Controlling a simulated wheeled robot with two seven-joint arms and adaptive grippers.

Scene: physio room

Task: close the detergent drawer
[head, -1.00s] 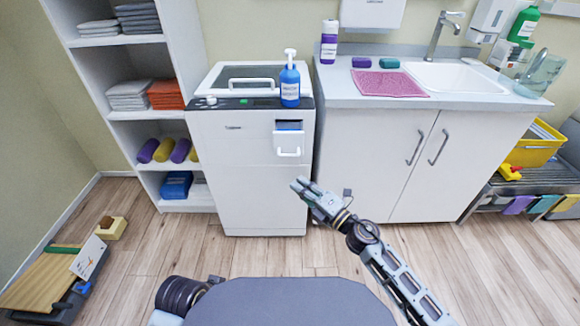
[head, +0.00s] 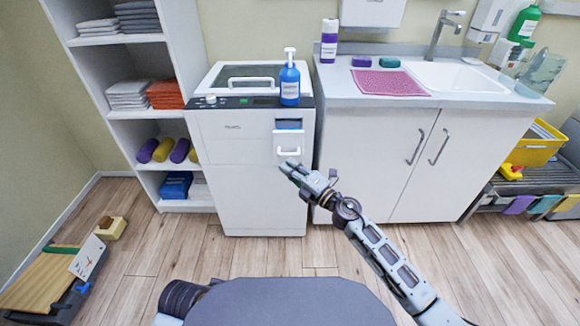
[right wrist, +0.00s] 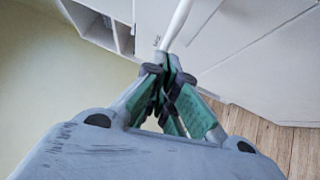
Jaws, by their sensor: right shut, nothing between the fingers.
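The detergent drawer (head: 288,138) is at the upper right of the white washing machine's front (head: 240,185). It stands out from the machine, with its blue inside showing above the white front and a white handle at the bottom. My right gripper (head: 284,165) is shut and empty, just below the drawer handle in the head view; I cannot tell whether it touches. In the right wrist view the closed fingertips (right wrist: 168,72) are near a thin white bar (right wrist: 176,24), possibly the handle. My left gripper is not in view.
A blue pump bottle (head: 289,84) stands on top of the machine at the right. A sink cabinet (head: 375,165) is close on the right, and a shelf (head: 135,115) with towels is on the left.

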